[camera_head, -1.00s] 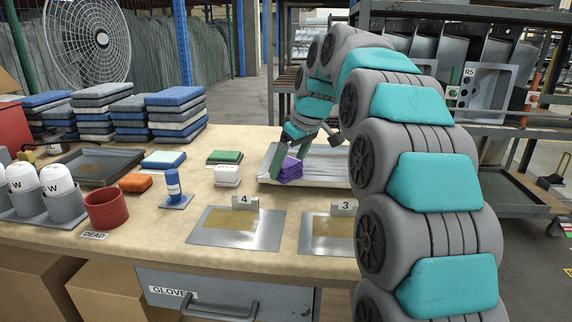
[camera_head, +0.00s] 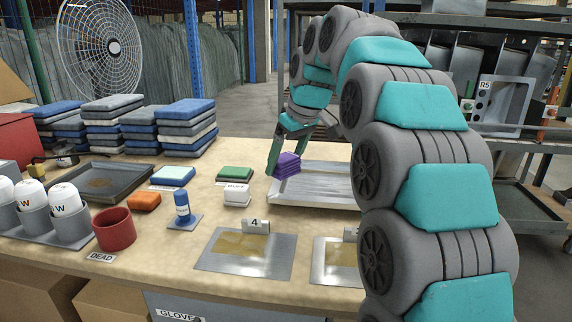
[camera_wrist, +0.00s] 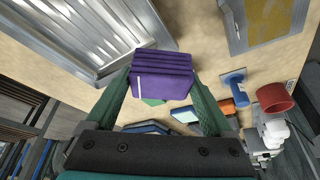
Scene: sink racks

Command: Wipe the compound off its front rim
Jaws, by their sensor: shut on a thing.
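My gripper (camera_head: 284,158) is shut on a purple folded cloth (camera_head: 289,165), held at the left end of the ribbed silver tray (camera_head: 318,201). In the wrist view the cloth (camera_wrist: 160,78) sits between the two green fingers, its layers stacked. It appears raised above the tray. Flat metal plates tagged 4 (camera_head: 215,262) and 3 (camera_head: 322,272) carry yellow-brown patches.
Stacked folded cloths (camera_head: 185,125) stand at the back left. A dark tray (camera_head: 130,175), a red cup (camera_head: 114,228), white-topped bottles in a holder (camera_head: 70,229), a blue stamp-like tool (camera_head: 182,205) and coloured pads crowd the left of the bench (camera_head: 165,262). My arm hides much of the right.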

